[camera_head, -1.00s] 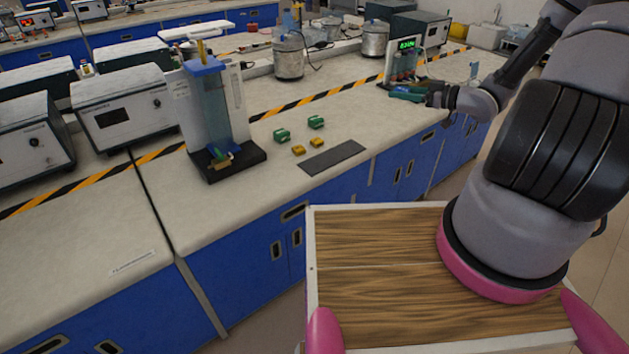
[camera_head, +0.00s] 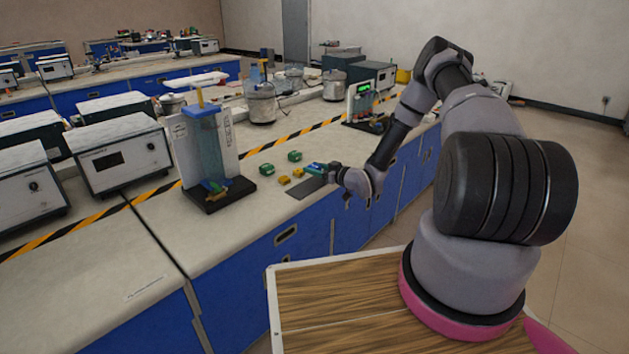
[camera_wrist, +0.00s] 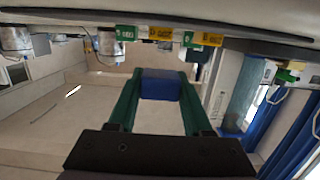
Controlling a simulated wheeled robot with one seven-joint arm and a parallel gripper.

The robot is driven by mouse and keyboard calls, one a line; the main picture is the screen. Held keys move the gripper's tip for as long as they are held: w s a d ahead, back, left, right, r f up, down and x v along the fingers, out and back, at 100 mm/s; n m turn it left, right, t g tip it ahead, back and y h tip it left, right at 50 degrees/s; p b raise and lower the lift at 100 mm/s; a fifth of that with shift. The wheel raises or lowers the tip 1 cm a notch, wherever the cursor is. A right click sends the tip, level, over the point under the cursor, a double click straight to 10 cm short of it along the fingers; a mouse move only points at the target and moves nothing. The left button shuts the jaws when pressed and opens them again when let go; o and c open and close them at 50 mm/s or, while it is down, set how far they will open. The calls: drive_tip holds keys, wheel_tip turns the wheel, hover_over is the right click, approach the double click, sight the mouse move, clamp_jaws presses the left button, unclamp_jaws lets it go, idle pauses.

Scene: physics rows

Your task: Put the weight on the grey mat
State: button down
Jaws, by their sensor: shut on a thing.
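The grey mat (camera_head: 305,188) lies flat near the front edge of the bench, partly covered by my gripper. My gripper (camera_head: 314,168) is over or just behind the mat's right part; the height between them is hard to tell. In the wrist view its green fingers (camera_wrist: 158,85) are shut on a blue block, the weight (camera_wrist: 160,83), which sits between their tips.
Green blocks (camera_head: 295,156) and yellow blocks (camera_head: 284,180) lie just left of and behind my gripper. A stand with a clear blue column (camera_head: 205,150) is further left. A device with a green display (camera_head: 362,100) stands behind, to the right.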

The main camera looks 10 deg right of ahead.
sight(315, 182)
drive_tip(key=shift+w+d+f, duration=0.1)
drive_tip(key=shift+f, duration=2.05)
drive_tip(key=shift+f, duration=0.15)
drive_tip(key=shift+c, duration=1.6)
unclamp_jaws()
